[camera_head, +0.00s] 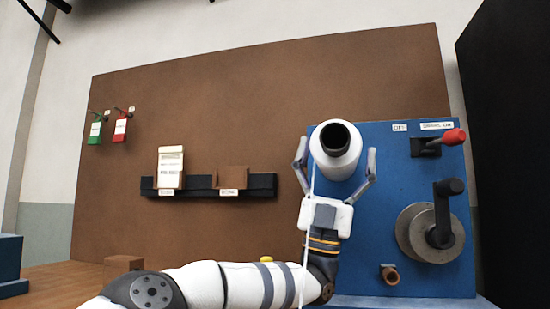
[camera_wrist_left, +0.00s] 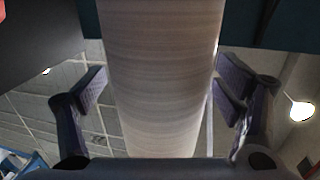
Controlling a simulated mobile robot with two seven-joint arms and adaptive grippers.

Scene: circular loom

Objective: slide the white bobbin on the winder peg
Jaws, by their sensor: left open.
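The white bobbin (camera_head: 334,165) is at the upper left of the blue panel (camera_head: 400,180), its open end with a dark core facing me. My left gripper (camera_head: 336,157) is open, with one finger on each side of the bobbin. In the left wrist view the bobbin (camera_wrist_left: 160,75) stands between the open fingers of the left gripper (camera_wrist_left: 160,92), with gaps visible on both sides. The winder peg is not clearly visible; I cannot tell whether the bobbin is on it. My right gripper is not in view.
On the blue panel are a red-knobbed lever (camera_head: 453,137), a grey wheel with a dark crank (camera_head: 411,236) and a small copper-coloured stub (camera_head: 390,275). A dark rack (camera_head: 200,191) holds boxes on the brown board (camera_head: 250,110). Red and green tags hang at left.

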